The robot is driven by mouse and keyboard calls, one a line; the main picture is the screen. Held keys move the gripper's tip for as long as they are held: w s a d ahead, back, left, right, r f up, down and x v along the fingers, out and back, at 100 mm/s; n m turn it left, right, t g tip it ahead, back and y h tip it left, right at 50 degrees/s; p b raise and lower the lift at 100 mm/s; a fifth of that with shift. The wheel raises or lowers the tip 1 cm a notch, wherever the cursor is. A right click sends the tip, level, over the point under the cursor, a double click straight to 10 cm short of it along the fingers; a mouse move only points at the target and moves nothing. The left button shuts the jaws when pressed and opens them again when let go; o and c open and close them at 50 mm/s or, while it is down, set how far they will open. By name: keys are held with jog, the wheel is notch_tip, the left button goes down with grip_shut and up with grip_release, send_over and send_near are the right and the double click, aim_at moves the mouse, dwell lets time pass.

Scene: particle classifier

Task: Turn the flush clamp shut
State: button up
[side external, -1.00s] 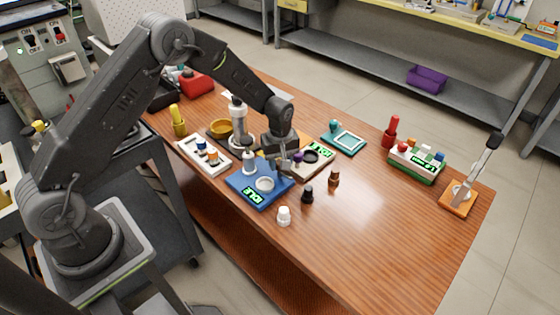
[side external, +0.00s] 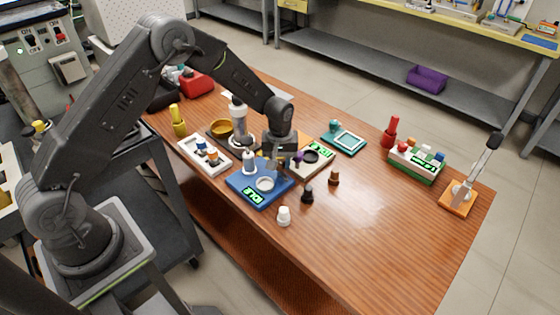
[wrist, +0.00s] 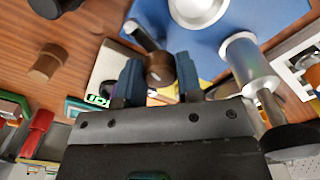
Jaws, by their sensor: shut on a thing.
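The blue device (side external: 243,186) with a round white dish and a small green display stands in the middle of the table; part of it shows in the wrist view (wrist: 268,22). My gripper (wrist: 159,66) points down at its far right edge. Its two blue fingers stand either side of a small round brown and grey knob (wrist: 158,72), which I take to be the flush clamp, and are shut on it. A dark bar (wrist: 138,36) lies beside the knob. In the side view my gripper (side external: 280,160) hides the clamp, so its exact angle cannot be told.
A pale device (side external: 318,163) with a green display stands close on the right. A black bottle (side external: 307,195), a brown bottle (side external: 334,178) and a white bottle (side external: 284,216) stand in front. A white tray (side external: 205,154) is on the left.

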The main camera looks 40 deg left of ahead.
jog(key=m, duration=1.4)
jog(key=shift+a, duration=0.1)
dwell(0.6)
jog(key=o, duration=0.9)
notch_tip(320, 180, up, 14)
jog(key=shift+f, duration=0.1)
